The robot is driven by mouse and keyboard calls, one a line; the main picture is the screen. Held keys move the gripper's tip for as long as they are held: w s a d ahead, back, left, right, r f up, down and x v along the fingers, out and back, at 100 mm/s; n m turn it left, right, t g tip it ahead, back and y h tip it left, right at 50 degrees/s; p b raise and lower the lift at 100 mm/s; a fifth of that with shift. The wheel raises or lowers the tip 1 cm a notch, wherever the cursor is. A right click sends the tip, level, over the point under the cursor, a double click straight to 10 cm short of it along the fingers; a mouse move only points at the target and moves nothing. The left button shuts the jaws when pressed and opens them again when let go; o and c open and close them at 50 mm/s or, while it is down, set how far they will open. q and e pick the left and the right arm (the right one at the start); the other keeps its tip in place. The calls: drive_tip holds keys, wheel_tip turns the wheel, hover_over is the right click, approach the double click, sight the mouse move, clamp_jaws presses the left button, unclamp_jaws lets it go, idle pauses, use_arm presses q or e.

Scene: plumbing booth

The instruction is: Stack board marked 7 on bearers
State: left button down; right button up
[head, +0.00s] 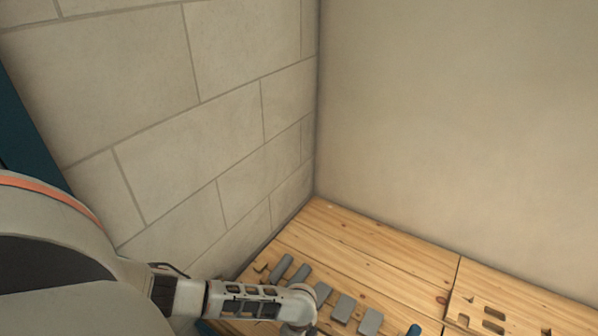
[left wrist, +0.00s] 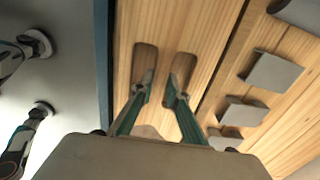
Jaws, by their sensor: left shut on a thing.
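My left gripper (left wrist: 155,92) has its two teal fingers in the two rounded slots of a wooden board (left wrist: 160,30). It is shut on the strip of wood between the slots. In the head view only my left arm's end shows at the bottom edge; the fingers are hidden. I see no number on the board, and cannot tell whether it is lifted. Several grey blocks (left wrist: 271,71) lie in a row to the right of the board; they also show in the head view (head: 343,307). I cannot tell whether any are the bearers. My right gripper is out of view.
A wooden bench top (head: 370,265) fills the corner between a tiled wall (head: 190,120) and a plain wall (head: 460,120). Slotted wood (head: 515,312) is at the lower right. A blue edge (left wrist: 103,70) runs along the board's left. The bench is clear near the back corner.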

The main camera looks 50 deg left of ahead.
use_arm(q)
drive_tip(key=shift+w, duration=0.1)
drive_tip(key=c, duration=1.9)
unclamp_jaws()
drive_tip(key=shift+f, duration=0.1)
wheel_tip(320, 180, up, 12)
